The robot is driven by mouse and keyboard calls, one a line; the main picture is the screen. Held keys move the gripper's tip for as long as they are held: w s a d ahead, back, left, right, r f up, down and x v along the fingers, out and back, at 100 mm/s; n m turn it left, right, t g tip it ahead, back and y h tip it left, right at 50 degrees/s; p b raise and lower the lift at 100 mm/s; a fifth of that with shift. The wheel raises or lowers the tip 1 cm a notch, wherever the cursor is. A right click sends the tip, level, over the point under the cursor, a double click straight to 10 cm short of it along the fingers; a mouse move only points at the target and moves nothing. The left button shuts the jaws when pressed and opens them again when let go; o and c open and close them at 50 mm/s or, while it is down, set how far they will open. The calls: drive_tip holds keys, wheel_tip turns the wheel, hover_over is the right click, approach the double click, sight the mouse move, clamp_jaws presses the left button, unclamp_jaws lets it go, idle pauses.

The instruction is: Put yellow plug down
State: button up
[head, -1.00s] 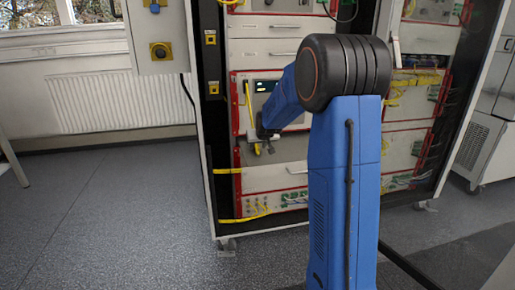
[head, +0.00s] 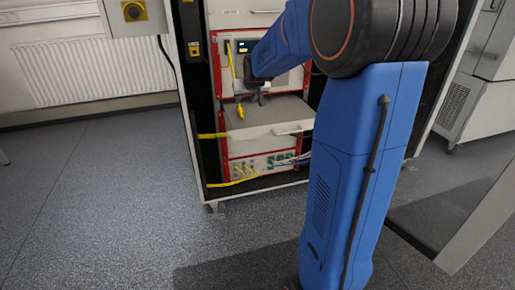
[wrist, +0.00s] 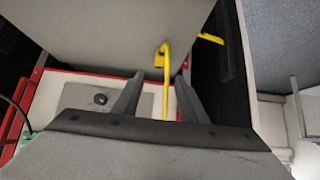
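The yellow plug (wrist: 159,58) shows in the wrist view against a grey flat surface (wrist: 110,30), just beyond and between my fingertips. Its yellow cable (wrist: 167,95) runs back between the fingers. My gripper (wrist: 159,75) is open, with a gap on each side of the plug. In the head view my gripper (head: 250,90) points down over the left part of a grey shelf top (head: 275,115) in the rack. The plug (head: 240,111) is small there, below the gripper near the shelf's left side. Whether it rests on the shelf is hard to tell.
The rack's red-framed unit (head: 262,167) with yellow leads is below the shelf. Another red-framed unit with a display (head: 247,46) is behind the gripper. A yellow strap (head: 212,135) crosses the rack's left post.

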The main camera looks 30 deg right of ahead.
drive_tip(key=s+a+r, duration=0.2)
drive_tip(key=s+a, duration=0.5)
drive_tip(key=s, duration=0.2)
drive_tip(key=s+a+f+n+g+y, duration=0.1)
drive_tip(key=s+a, duration=0.3)
drive_tip(key=s, duration=0.7)
drive_tip(key=s+a+f+n+g, duration=0.1)
drive_tip(key=s+a+f, duration=0.2)
drive_tip(key=s, duration=0.9)
drive_tip(key=s+a+f+n+g+y, duration=0.1)
drive_tip(key=s+a, duration=0.4)
drive_tip(key=s, duration=0.7)
wheel_tip(320, 180, down, 2)
drive_tip(key=shift+a+g+y, duration=0.3)
drive_tip(key=shift+g, duration=0.2)
drive_tip(key=shift+w, duration=0.1)
